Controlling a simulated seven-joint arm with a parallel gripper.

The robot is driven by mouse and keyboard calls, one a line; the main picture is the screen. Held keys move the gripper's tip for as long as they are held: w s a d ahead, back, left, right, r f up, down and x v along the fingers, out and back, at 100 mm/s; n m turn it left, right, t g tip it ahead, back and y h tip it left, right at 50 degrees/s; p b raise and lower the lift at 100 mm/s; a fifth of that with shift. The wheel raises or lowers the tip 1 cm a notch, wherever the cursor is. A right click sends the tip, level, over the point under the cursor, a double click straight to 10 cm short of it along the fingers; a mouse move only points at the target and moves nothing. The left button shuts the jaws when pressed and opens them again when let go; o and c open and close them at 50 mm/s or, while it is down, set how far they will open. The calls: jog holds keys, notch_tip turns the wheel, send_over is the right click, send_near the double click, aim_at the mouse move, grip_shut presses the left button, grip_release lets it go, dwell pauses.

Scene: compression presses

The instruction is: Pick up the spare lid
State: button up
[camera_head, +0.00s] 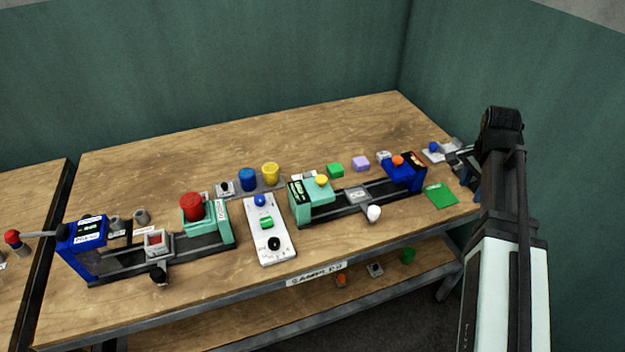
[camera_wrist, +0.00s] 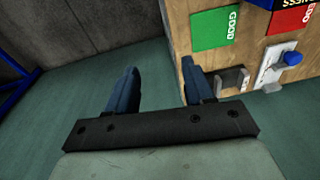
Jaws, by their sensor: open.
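I cannot tell for certain which piece is the spare lid. A white plate with a blue knob (camera_head: 434,147) lies at the right end of the table; it also shows at the right of the wrist view (camera_wrist: 290,57). A small grey piece with a black knob (camera_head: 226,188) sits at the left end of the grey tray behind the presses. My gripper (camera_wrist: 160,72) is open and empty, with its two dark blue fingers apart. It hangs by the table's right edge, near the green mat (camera_head: 441,196), which reads GOOD in the wrist view (camera_wrist: 214,27). My arm partly hides that corner.
Two presses stand on the table: one with a red knob (camera_head: 192,206), one with a yellow knob (camera_head: 321,180). A white panel with buttons (camera_head: 283,247) lies between them. Blue (camera_head: 248,180) and yellow (camera_head: 271,174) cylinders stand behind. The table's back is clear. A green wall is close at right.

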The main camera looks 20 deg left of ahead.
jog(key=w+a+r+n, duration=0.1)
jog(key=a+r+n, duration=0.15)
jog(key=a, duration=0.95)
jog(key=w+a+r+n, duration=0.1)
jog(key=w+a+n, duration=0.15)
jog(key=a, duration=0.95)
jog(key=n+g, duration=0.1)
jog(key=n, duration=1)
send_over(224, 184)
jog(key=f, duration=0.2)
jog(key=shift+y, duration=0.3)
notch_tip(224, 184, down, 13)
grip_shut()
